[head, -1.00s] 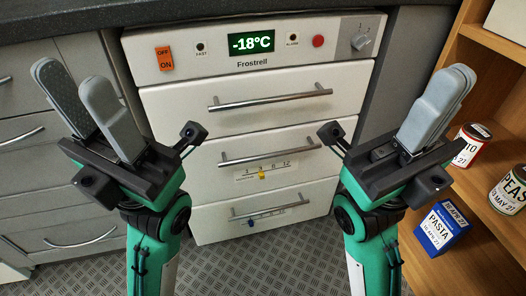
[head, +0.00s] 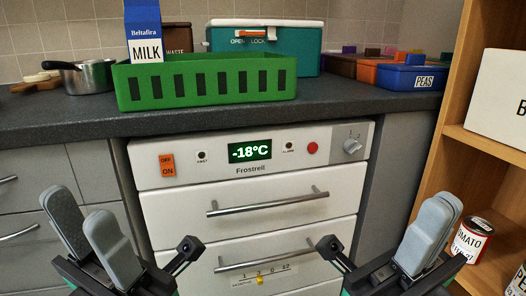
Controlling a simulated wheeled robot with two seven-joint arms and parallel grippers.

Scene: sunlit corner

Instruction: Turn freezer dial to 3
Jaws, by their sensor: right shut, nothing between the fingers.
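The white Frostrell freezer (head: 200,178) stands under the counter, and its display (head: 249,150) reads -18°C. The freezer dial (head: 352,146) is a grey knob at the right end of the control panel. The marks 1 and 2 show above it; I cannot make out a 3 or the exact pointer setting. My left gripper (head: 85,222) is open and empty, low at the left, in front of the grey cabinets. My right gripper (head: 432,232) is shut and empty, low at the right, below and to the right of the dial and apart from it.
The panel also has an orange OFF/ON switch (head: 167,166) and a red button (head: 312,147). Drawer handles (head: 268,201) stick out below. The dark counter (head: 330,103) overhangs the panel and holds a green crate (head: 205,83). A wooden shelf (head: 484,137) rises at the right.

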